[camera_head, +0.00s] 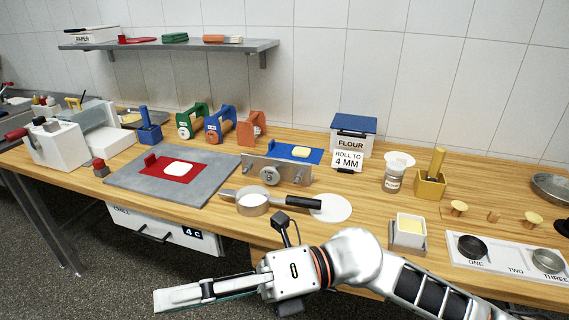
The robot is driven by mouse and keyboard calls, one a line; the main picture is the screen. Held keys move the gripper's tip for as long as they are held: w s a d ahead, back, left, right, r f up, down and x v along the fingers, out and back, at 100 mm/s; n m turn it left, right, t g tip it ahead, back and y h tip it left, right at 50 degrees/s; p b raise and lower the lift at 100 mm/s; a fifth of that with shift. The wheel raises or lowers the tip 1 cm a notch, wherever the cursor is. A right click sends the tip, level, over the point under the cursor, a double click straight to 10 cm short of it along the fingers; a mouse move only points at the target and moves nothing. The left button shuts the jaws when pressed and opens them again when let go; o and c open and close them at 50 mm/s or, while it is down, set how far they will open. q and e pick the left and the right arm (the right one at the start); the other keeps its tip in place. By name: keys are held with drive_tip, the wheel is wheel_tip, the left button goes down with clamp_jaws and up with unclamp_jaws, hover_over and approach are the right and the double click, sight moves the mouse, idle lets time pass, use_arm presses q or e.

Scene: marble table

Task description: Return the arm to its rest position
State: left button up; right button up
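My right arm (355,258) comes in from the lower right and hangs in front of the table's front edge. Its gripper (180,297) points left over the dark floor, below the drawer and apart from the things on the table. I see its fingers nearly side-on as a long pale shape with a teal lower edge, so the gap between them is hidden. I cannot tell whether it is open or shut. My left arm and gripper are not in view.
Below is a drawer (170,233). Floor at lower left is clear.

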drive_tip(key=w+d+m+t+y, duration=0.5)
drive_tip(key=w+m+t, duration=0.7)
drive_tip(key=m, duration=0.4)
drive_tip(key=w+d+f+m+t+h, duration=0.3)
drive_tip(key=d+f+m+t+h, duration=0.2)
drive_tip(key=d+f+m+h, duration=0.45)
drive_tip(key=w+d+f+m+t+h, duration=0.35)
drive_tip(key=d+f+m+t, duration=0.2)
drive_tip(key=f+m, duration=0.5)
drive_tip(key=s+d+f+m+g+h, duration=0.1)
drive_tip(key=s+d+f, duration=0.3)
drive_tip(key=f, duration=0.4)
drive_tip(key=s+d+f+m+g+h, duration=0.2)
drive_tip(key=s+d+f+g+h, duration=0.1)
drive_tip(key=s+f, duration=0.3)
drive_tip(key=s+d+f+m+g+h, duration=0.2)
drive_tip(key=s+d+f, duration=0.3)
drive_tip(key=f, duration=0.5)
drive_tip(key=shift+s+d+f+h, duration=0.2)
drive_tip(key=shift+s+d+h, duration=0.05)
drive_tip(key=shift+d+h, duration=0.35)
drive_tip(key=shift+a, duration=0.1)
